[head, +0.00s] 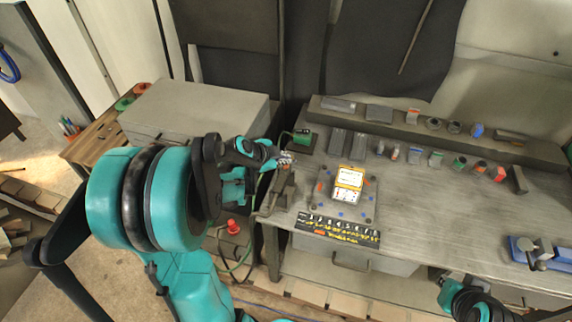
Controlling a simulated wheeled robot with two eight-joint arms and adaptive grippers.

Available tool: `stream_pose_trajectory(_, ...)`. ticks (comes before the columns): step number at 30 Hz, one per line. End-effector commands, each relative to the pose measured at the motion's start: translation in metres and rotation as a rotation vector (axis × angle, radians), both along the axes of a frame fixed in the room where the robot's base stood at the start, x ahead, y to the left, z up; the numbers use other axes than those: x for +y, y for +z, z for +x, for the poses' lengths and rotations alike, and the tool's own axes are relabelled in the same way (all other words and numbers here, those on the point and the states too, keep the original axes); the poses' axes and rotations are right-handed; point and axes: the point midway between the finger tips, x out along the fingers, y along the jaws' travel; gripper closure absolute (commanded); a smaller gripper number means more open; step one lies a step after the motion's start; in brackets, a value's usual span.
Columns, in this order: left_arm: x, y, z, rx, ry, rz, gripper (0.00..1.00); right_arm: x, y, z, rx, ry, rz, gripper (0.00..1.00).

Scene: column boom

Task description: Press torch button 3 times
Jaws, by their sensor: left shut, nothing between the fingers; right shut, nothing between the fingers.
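A dark torch-like tool (283,183) with a hose lies at the left edge of the grey metal workbench (410,205); I cannot make out its button. My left gripper (286,160) is shut and empty, with its fingertips at the far end of this tool. I cannot tell whether they touch it. My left arm hides part of the area to the left. My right gripper (478,284) is shut and empty at the bottom right, in front of the bench's front edge, and is only partly clear to see.
A small green device (303,137) stands behind the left fingertips. A yellow-and-white device (347,184) sits on a plate (361,212) mid-bench, with a black numbered strip (337,229) before it. Several small blocks line the back. A blue vise-like tool (535,252) is at right.

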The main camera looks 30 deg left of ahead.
Motion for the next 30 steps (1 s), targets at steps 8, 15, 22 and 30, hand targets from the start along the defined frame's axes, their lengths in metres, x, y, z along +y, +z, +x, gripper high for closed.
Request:
stream_pose_trajectory(8, 0.0, 0.008, 0.0, 0.0, 0.0, 0.0, 1.0, 0.0, 0.006, 0.0, 0.0, 0.0, 0.0, 1.0)
stream_pose_trajectory(15, 0.0, 0.033, 0.0, 0.0, 0.0, 0.0, 1.0, 0.0, 0.027, 0.0, 0.0, 0.0, 0.0, 1.0)
stream_pose_trajectory(22, 0.0, 0.051, 0.0, 0.0, 0.0, 0.0, 1.0, 0.0, 0.041, 0.0, 0.0, 0.0, 0.0, 1.0)
stream_pose_trajectory(30, 0.0, 0.05, 0.0, 0.0, 0.0, 0.0, 1.0, 0.0, 0.039, 0.0, 0.0, 0.0, 0.0, 1.0)
